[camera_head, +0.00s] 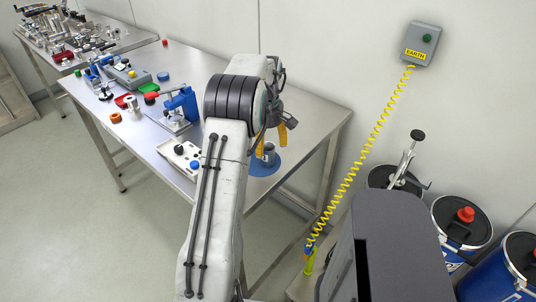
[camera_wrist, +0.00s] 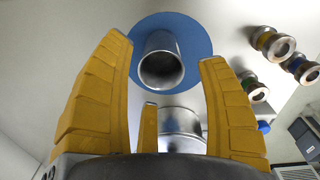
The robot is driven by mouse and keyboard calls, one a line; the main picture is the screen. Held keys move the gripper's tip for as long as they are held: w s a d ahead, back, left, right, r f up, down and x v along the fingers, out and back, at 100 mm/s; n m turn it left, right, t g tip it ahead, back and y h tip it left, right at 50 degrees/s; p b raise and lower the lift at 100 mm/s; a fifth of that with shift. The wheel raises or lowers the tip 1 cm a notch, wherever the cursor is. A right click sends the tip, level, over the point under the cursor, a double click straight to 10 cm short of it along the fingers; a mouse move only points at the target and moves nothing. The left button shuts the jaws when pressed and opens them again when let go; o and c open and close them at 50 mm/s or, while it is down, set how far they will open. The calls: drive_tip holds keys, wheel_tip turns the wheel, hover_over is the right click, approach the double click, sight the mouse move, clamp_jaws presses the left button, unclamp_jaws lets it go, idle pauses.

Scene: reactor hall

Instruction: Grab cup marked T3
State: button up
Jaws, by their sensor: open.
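My gripper (camera_head: 271,143) has yellow fingers and is open above the right end of the steel table. In the wrist view my gripper (camera_wrist: 166,50) spreads its fingers on either side of a bare metal cup (camera_wrist: 162,70). The cup's dark round opening faces the camera, and it stands on a round blue mat (camera_wrist: 197,36). A second shiny metal cylinder (camera_wrist: 181,121) shows lower between the fingers, partly hidden by my gripper. No T3 marking is readable on either. In the head view the blue mat (camera_head: 264,167) is partly hidden by my arm and gripper.
Several banded metal pieces (camera_wrist: 263,60) stand right of the mat in the wrist view. A blue press (camera_head: 182,106) and a pale box with knobs (camera_head: 180,157) are left of my arm. A yellow coiled cord (camera_head: 363,150) and blue drums (camera_head: 462,222) are at the right.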

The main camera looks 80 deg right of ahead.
sight(268, 157)
drive_tip(key=shift+f, duration=0.35)
drive_tip(key=f+p, duration=0.2)
drive_tip(key=p, duration=0.2)
drive_tip(key=shift+s+a+f+p, duration=0.1)
drive_tip(key=shift+a+f+p, duration=0.1)
drive_tip(key=shift+p, duration=0.1)
drive_tip(key=shift+f+p, duration=1.2)
drive_tip(key=shift+f, duration=0.2)
drive_tip(key=shift+c, duration=0.5)
drive_tip(key=c, duration=1.2)
